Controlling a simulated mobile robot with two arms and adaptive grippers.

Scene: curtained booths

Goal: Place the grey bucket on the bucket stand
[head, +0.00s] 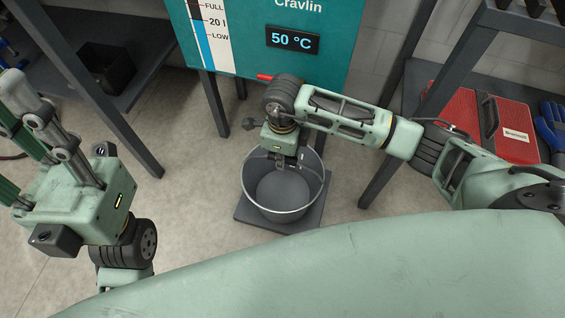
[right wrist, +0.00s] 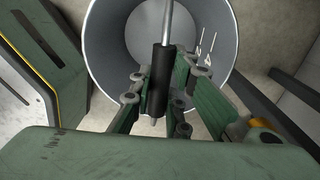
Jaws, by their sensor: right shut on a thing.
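The grey bucket (head: 280,188) is upright and looks empty, in the middle of the head view. It is over a dark grey square plate (head: 245,213), which looks like the bucket stand. I cannot tell whether the bucket's base touches the plate. My right gripper (head: 285,163) is above the bucket's opening. In the right wrist view, the bucket (right wrist: 125,40) fills the top middle, and my right gripper (right wrist: 160,95) is shut on the black grip of its handle (right wrist: 161,65). My left gripper (head: 28,130) points upward at the far left, away from the bucket; its fingertips are not clear.
A teal tank (head: 235,45) with a level scale and a "50 °C" display stands behind the bucket, with a red tap (head: 265,77). Dark table legs flank the bucket. A red case (head: 485,120) and blue gloves (head: 552,125) lie on the right shelf. A black bin (head: 105,68) is at left.

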